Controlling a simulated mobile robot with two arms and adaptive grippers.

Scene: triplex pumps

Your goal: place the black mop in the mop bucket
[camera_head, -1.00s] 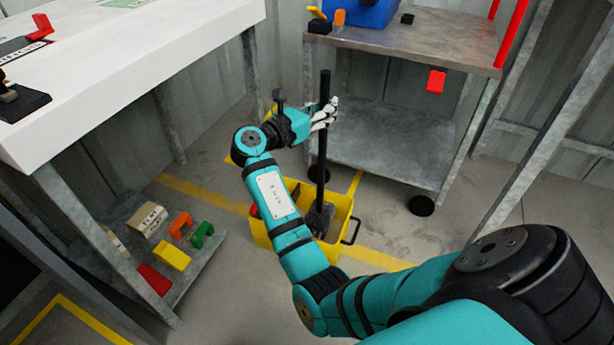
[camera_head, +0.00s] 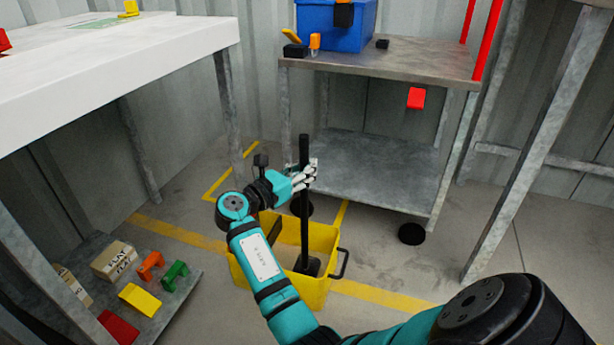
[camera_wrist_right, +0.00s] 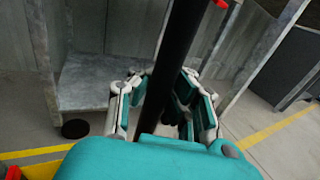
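The black mop (camera_head: 304,222) stands nearly upright, with its head low inside the yellow mop bucket (camera_head: 319,291) on the floor. My right gripper (camera_head: 307,174) is at the upper part of the handle, its fingers around it. In the right wrist view the black handle (camera_wrist_right: 172,62) runs between the two fingers of the gripper (camera_wrist_right: 163,95), which look closed on it. The bucket's inside is partly hidden by my right arm, and I cannot tell whether the mop head touches its bottom. My left gripper is not in view.
A grey metal cart (camera_head: 385,68) with a blue bin (camera_head: 330,27) stands just behind the bucket. A white-topped table (camera_head: 110,75) is at the left, with a low shelf of small boxes and coloured parts (camera_head: 140,300). Yellow lines mark the floor.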

